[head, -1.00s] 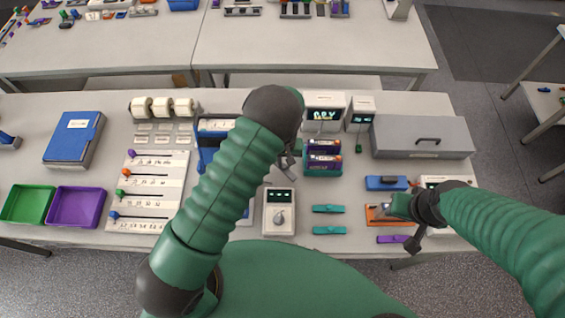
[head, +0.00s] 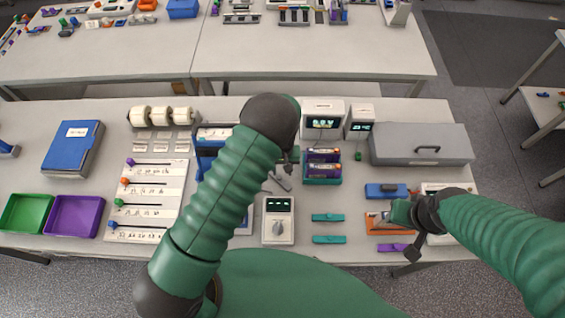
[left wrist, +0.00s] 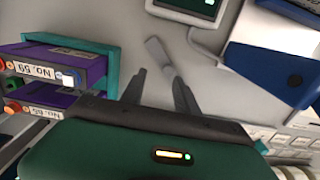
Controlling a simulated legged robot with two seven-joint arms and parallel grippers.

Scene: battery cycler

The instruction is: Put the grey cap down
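A grey piece that looks like the grey cap (left wrist: 158,58) lies on the bench, just beyond my left fingertips in the left wrist view. It also shows in the head view as a small grey shape (head: 282,179), left of the teal battery holder. My left gripper (left wrist: 160,88) is open, with a clear gap between its fingers and the grey piece apart from both. In the head view my left arm hides most of this gripper. My right gripper (head: 412,246) hangs beside the orange tray (head: 385,229) at the right; its finger gap is not clear.
The teal holder (left wrist: 113,60) with purple batteries (left wrist: 65,68) stands close beside my left gripper. A white meter (head: 278,229) and teal clips (head: 328,217) are in front. Small display units (head: 323,125) and a grey case (head: 421,151) stand behind. Little bench is free around the grey piece.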

